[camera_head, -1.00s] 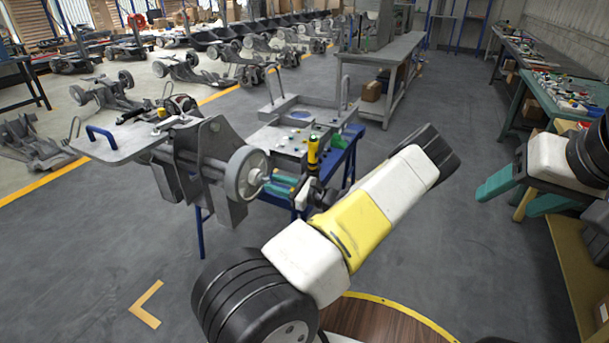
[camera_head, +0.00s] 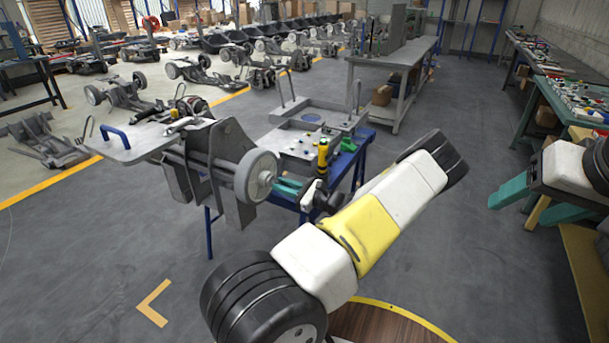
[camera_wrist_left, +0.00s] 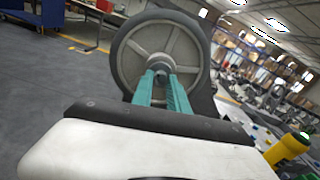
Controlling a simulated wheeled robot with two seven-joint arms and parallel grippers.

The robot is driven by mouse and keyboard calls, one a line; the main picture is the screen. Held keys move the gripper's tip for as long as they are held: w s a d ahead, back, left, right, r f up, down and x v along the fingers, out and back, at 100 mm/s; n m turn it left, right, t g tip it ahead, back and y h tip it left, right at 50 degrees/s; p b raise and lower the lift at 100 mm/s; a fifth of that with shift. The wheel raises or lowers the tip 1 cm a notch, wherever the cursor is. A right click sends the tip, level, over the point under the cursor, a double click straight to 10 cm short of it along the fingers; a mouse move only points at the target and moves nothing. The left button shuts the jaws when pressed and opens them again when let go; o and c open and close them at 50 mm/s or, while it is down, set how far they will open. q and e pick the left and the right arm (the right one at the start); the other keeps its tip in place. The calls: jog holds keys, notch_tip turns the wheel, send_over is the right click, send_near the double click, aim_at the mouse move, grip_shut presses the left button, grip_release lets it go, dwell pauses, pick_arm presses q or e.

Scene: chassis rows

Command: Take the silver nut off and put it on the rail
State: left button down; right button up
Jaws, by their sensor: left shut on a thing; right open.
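The grey wheel (camera_head: 256,176) is mounted on the side of the chassis fixture (camera_head: 205,160). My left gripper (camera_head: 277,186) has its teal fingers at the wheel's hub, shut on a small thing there. In the left wrist view the fingertips (camera_wrist_left: 161,76) meet at the hub, where a small silver-grey piece shows between them. It is taken to be the silver nut (camera_wrist_left: 162,68), mostly hidden by the fingers. My right gripper (camera_head: 515,203) is open and empty at the right, far from the wheel. I cannot tell for certain which part is the rail.
A blue table (camera_head: 345,165) behind the left gripper carries a grey tray (camera_head: 300,142) with upright handles. A yellow-and-black bottle (camera_head: 322,155) stands close to the left wrist. A blue-handled plate (camera_head: 135,140) juts left. A long bench with parts (camera_head: 570,95) runs along the right.

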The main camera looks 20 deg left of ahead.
pick_arm(q)
jog(key=shift+s+d, duration=0.15)
jog(key=shift+d, duration=1.85)
